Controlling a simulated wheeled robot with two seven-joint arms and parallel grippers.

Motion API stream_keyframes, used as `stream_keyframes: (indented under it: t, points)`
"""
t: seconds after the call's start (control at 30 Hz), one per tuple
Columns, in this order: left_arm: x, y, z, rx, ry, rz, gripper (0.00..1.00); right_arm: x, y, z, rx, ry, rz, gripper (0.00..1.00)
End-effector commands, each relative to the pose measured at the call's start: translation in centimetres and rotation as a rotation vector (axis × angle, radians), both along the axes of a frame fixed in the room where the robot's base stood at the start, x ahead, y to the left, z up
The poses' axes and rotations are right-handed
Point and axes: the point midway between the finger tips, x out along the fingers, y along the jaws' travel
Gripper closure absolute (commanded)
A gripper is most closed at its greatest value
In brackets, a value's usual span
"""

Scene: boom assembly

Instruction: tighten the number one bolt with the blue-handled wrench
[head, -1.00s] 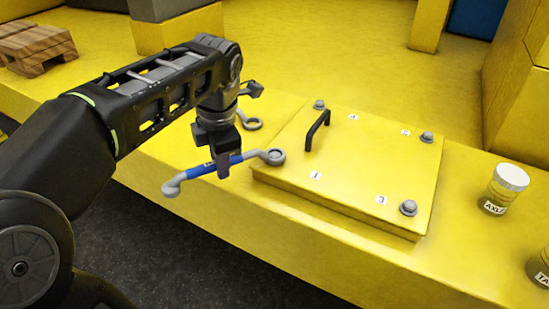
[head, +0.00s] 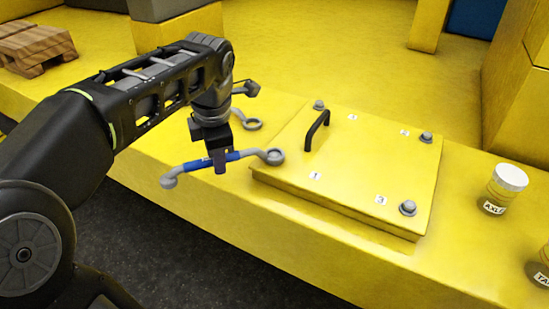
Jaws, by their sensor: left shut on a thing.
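The blue-handled wrench (head: 232,156) has grey ends and lies across my left gripper (head: 220,168), which is shut on its blue handle. Its right ring end (head: 273,156) is at the left corner of the yellow cover plate (head: 350,165), near the label 1 (head: 316,176). The number one bolt cannot be made out clearly there; the ring covers that corner. I cannot tell whether the ring is seated. The wrench's other end (head: 169,182) hangs out over the ledge's front edge. My right gripper is not in view.
Other bolts stand at the plate's corners, one near label 3 (head: 408,207). A black handle (head: 317,130) rises from the plate. A second grey wrench (head: 252,124) lies behind my gripper. Jars, one labelled AXLE (head: 504,188), stand at right; a wooden pallet (head: 36,47) is far left.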

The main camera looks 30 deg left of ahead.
Motion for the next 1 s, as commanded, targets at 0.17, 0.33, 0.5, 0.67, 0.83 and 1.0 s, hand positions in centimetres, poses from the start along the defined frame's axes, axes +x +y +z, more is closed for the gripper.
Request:
stream_keyframes:
  t: [0.17,0.33,0.5,0.67,0.83,1.0]
  points:
    - [0.04,-0.03,0.06,0.001,-0.001,-0.004,1.00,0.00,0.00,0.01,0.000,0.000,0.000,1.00]
    - [0.06,0.00,0.06,0.001,0.000,-0.007,1.00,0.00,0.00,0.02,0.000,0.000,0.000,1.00]
    - [0.37,0.34,0.04,0.000,0.000,-0.043,1.00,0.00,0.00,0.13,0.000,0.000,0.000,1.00]
    - [0.53,0.52,0.02,0.001,-0.001,-0.066,1.00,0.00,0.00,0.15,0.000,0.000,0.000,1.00]
    - [0.53,0.52,0.02,0.001,-0.001,-0.066,1.00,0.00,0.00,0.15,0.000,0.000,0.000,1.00]
    - [0.56,0.58,0.03,0.001,0.000,-0.069,1.00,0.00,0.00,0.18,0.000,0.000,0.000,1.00]
